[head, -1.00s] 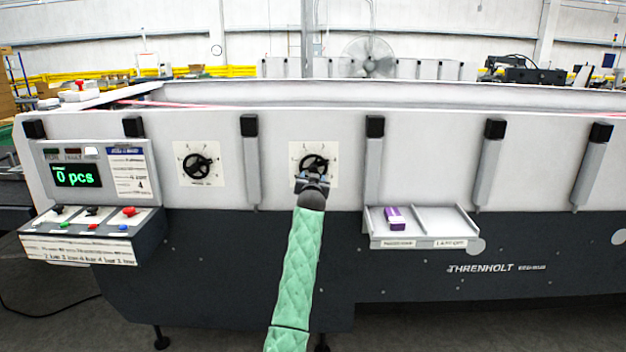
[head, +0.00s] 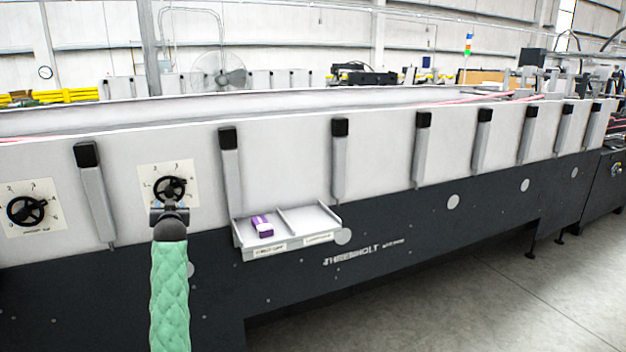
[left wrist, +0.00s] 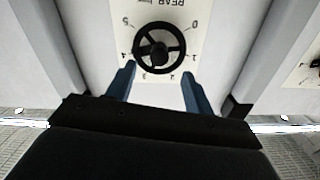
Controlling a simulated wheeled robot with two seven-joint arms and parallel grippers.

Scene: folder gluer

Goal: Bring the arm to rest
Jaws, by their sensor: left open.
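My left arm in its green sleeve reaches up from the bottom of the head view. Its gripper (head: 169,208) is just below a black handwheel (head: 169,188) on a white dial plate. In the left wrist view the two blue fingers (left wrist: 158,75) are spread open, with nothing held between them. The handwheel (left wrist: 160,47) shows upside down beyond them, on a plate with numbers and the word REAR. The fingers appear apart from the wheel. My right gripper is not in view.
A second handwheel (head: 26,210) is at the left. A two-part tray (head: 290,240) with a purple-and-white block (head: 262,226) juts from the machine right of the arm. Grey posts line the white panel. Open floor (head: 470,290) lies at the lower right.

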